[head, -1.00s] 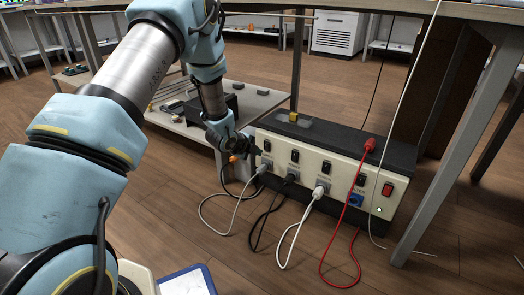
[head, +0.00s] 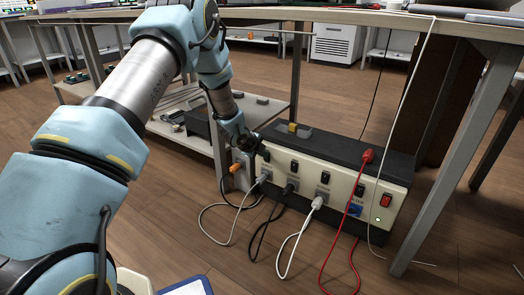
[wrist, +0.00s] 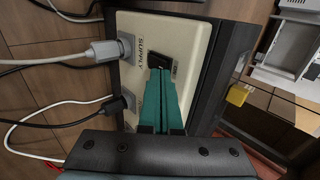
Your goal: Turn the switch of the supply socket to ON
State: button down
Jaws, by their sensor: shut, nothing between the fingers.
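The cream power box (head: 330,190) with a black top stands on the floor under the table, with a row of sockets and black rocker switches. In the wrist view the word SUPPLY (wrist: 141,56) is printed between a socket with a grey plug (wrist: 104,50) and a black switch (wrist: 161,57). My gripper (wrist: 157,72) has its teal fingers shut together, tips at the lower edge of that switch; whether they touch cannot be told. In the head view my gripper (head: 257,150) is at the left end of the panel, hiding part of it.
Grey, black, white and red cables (head: 323,270) hang in front of the panel. A table leg (head: 445,150) stands at right and a low shelf (head: 190,140) behind left.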

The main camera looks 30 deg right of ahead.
jog(key=shift+w+d+r+p, duration=0.4)
jog(key=shift+d+p, duration=0.15)
jog(key=shift+p, duration=0.35)
